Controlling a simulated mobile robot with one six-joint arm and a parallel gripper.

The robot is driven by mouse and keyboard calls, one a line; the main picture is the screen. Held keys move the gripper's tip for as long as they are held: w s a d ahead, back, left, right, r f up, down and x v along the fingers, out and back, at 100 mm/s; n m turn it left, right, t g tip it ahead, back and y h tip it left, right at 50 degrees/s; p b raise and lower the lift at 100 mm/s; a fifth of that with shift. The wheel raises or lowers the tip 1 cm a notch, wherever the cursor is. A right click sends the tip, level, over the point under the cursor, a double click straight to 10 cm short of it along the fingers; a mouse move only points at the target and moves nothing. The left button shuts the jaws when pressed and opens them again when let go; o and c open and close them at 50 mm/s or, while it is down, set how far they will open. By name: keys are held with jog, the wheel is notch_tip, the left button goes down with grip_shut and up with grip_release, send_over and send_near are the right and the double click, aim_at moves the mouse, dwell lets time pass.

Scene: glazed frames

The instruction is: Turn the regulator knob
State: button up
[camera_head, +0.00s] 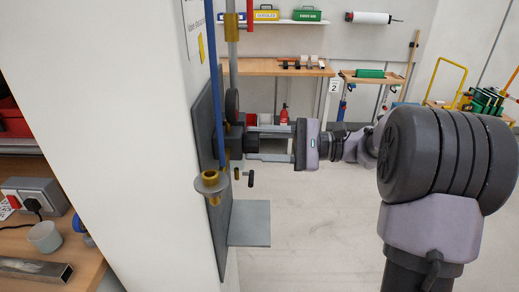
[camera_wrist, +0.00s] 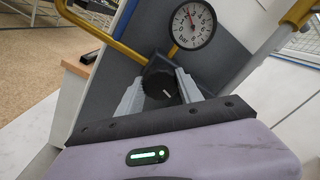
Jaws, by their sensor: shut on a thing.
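The regulator knob (camera_wrist: 163,84) is round and black with a white mark, and sits on a dark block below a pressure gauge in the wrist view. My gripper (camera_wrist: 160,92) has its two grey fingers on either side of the knob and is shut on it. In the head view my gripper (camera_head: 247,144) reaches left to the regulator on the grey wall panel (camera_head: 216,150). The knob shows there as a dark shape (camera_head: 251,142) between the fingers.
A round white-faced gauge (camera_wrist: 193,25) stands just above the knob, with a yellow pipe (camera_wrist: 105,37) beside it. A blue pipe (camera_head: 213,80) and a brass fitting with a flange (camera_head: 211,183) are close by. A grey shelf (camera_head: 249,223) juts out below.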

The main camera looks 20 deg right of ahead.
jog(key=shift+n, duration=0.3)
jog(key=o, duration=1.4)
jog(key=p+v, duration=0.4)
jog(key=v, duration=1.3)
jog(key=shift+d+p, duration=0.25)
jog(key=shift+p, duration=0.05)
